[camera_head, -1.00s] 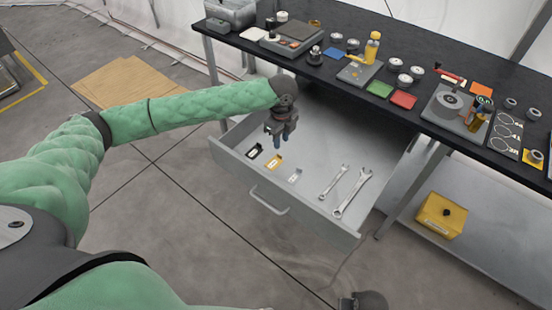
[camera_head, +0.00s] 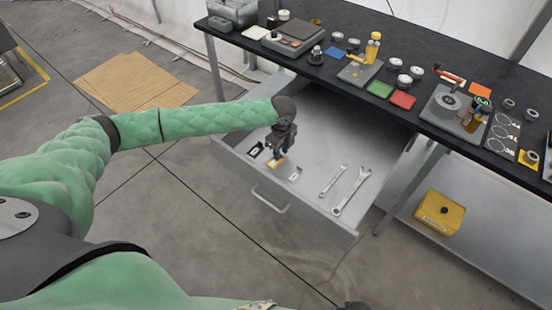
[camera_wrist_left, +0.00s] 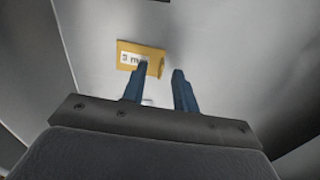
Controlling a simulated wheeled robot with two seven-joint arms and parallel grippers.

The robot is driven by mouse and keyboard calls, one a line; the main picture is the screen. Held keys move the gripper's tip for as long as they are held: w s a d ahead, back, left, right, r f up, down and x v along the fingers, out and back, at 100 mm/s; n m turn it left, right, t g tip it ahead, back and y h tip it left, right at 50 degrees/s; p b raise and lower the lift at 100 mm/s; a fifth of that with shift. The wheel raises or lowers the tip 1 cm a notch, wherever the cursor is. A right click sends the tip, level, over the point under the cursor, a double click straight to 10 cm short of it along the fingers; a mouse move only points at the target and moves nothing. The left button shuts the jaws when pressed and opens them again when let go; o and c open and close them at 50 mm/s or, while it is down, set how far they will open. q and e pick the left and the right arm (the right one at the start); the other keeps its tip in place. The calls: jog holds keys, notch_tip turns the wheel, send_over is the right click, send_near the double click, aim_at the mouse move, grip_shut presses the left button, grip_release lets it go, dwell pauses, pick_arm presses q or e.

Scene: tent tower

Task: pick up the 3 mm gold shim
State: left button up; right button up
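In the left wrist view the gold shim (camera_wrist_left: 152,50) shows a white label reading "3 m…", partly covered by a fingertip. My left gripper (camera_head: 280,156) points down over the drawer, close above the gold shim. Its blue fingers (camera_wrist_left: 161,69) are apart with nothing between them. The shim lies just beyond the fingertips in that view; whether they touch it I cannot tell. My right gripper is not clearly in view.
The drawer (camera_head: 305,208) has raised walls and a front handle (camera_head: 270,202). Two wrenches (camera_head: 352,191) lie to the right of the shims. The black workbench (camera_head: 395,75) above holds many small parts. The drawer floor is otherwise clear.

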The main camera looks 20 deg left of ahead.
pick_arm(q)
jog(key=shift+f, duration=0.2)
pick_arm(e)
jog(key=shift+s+f, duration=0.15)
jog(key=shift+f, duration=0.15)
pick_arm(q)
grip_shut()
jog(key=shift+r, duration=0.1)
